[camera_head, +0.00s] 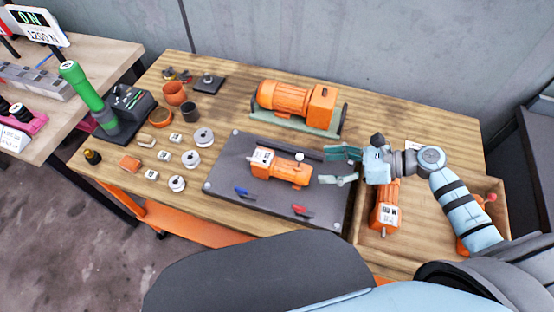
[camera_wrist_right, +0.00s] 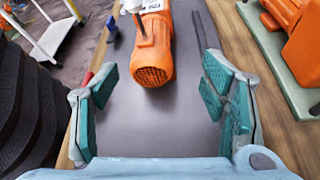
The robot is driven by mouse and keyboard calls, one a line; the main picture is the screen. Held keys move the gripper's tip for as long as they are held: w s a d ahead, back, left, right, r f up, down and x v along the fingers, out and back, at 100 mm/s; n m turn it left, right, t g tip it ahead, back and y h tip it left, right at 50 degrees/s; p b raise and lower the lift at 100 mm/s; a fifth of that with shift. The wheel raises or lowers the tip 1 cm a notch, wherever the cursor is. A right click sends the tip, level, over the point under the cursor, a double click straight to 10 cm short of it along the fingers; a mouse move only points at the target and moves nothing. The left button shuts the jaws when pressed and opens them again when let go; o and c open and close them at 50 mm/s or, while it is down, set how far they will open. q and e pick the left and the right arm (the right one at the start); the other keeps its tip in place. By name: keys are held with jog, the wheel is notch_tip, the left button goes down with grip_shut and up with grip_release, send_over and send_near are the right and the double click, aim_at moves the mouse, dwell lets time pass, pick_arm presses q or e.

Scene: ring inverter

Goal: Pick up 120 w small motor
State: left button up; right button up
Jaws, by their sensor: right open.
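A small orange motor (camera_head: 282,170) with a white label lies on the dark grey plate (camera_head: 230,197) in the middle of the table. It also shows in the right wrist view (camera_wrist_right: 153,60), its round grilled end towards me. My right gripper (camera_head: 336,166) is open and empty, just right of this motor. In the wrist view its teal finger pads stand apart to either side, short of the motor and not touching it. A second small orange motor (camera_head: 386,207) with a label lies in the wooden tray at right, partly below my right arm. The wattage on the labels is unreadable.
A larger orange motor (camera_head: 297,98) stands on a green base behind the plate. Several small parts, orange cups and a green-handled device (camera_head: 82,88) are at left.

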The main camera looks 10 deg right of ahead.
send_near(285, 167)
jog(key=a+f, duration=0.1)
jog(key=w+a+f, duration=0.1)
jog(key=shift+w+a+f+p, duration=0.2)
jog(key=shift+a+f+p, duration=0.1)
jog(key=shift+f+p, duration=0.1)
jog(key=x, duration=0.4)
jog(key=w+x, duration=0.1)
jog(key=x, duration=0.1)
jog(key=shift+w+f+p, duration=0.1)
jog(key=shift+f+p, duration=0.1)
jog(key=shift+p, duration=0.1)
jog(key=shift+a+f, duration=0.1)
jog(key=shift+a, duration=0.1)
pick_arm(q)
jog(key=shift+s+a+r, duration=0.1)
jog(key=shift+s+r, duration=0.65)
pick_arm(e)
jog(key=shift+c, duration=0.2)
grip_shut()
pick_arm(q)
jog(key=shift+s, duration=0.1)
